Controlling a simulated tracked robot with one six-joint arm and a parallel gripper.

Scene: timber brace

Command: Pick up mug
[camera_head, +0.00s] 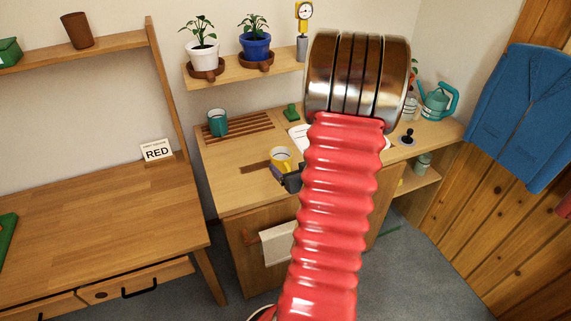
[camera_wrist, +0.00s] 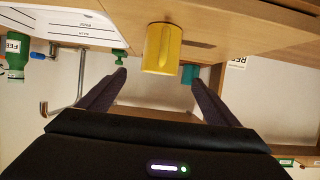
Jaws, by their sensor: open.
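A yellow mug (camera_head: 281,158) stands on the wooden counter (camera_head: 228,188). In the wrist view the yellow mug (camera_wrist: 162,50) appears upside down, in line with the gap between my fingers and beyond their tips. My gripper (camera_wrist: 159,80) is open and empty. In the head view my gripper (camera_head: 291,181) is small and dark, close in front of the yellow mug and partly hidden by my arm. A teal mug (camera_head: 218,123) stands farther back on a slatted wooden rack (camera_head: 250,127). The teal mug also shows in the wrist view (camera_wrist: 188,74).
A green stamp-like object (camera_head: 291,112) stands behind the yellow mug. A teal watering can (camera_head: 438,104) stands at the counter's right. A shelf above holds two potted plants (camera_head: 257,42). A card reading RED (camera_head: 157,150) stands on the left desk (camera_head: 95,210), whose visible top is mostly clear.

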